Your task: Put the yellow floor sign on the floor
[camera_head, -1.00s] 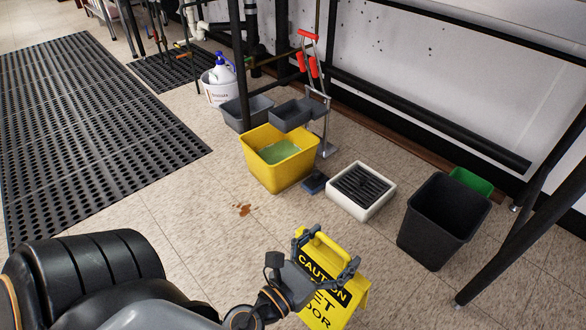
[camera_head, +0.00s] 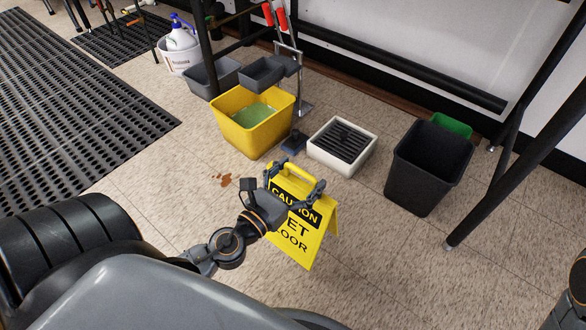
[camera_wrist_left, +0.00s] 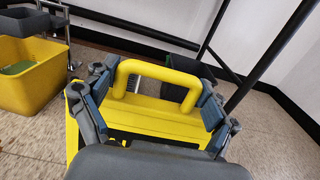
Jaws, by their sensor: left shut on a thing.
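The yellow floor sign (camera_head: 313,228) is an upright A-frame with black caution lettering, right of the middle in the head view. My left gripper (camera_head: 294,178) is shut on its top, with a finger at each side of the loop handle. The wrist view shows the handle (camera_wrist_left: 158,72) between the fingers of my left gripper (camera_wrist_left: 150,98). The sign's lower edge is close to the tiled floor (camera_head: 365,285); I cannot tell whether it touches. My right gripper is not in view.
A brown spill (camera_head: 225,181) lies left of the sign. Behind stand a yellow mop bucket (camera_head: 240,135), a white floor sink (camera_head: 357,165) with a dark grate and a black bin (camera_head: 415,185). A black table leg (camera_head: 490,200) rises at the right. Floor in front is clear.

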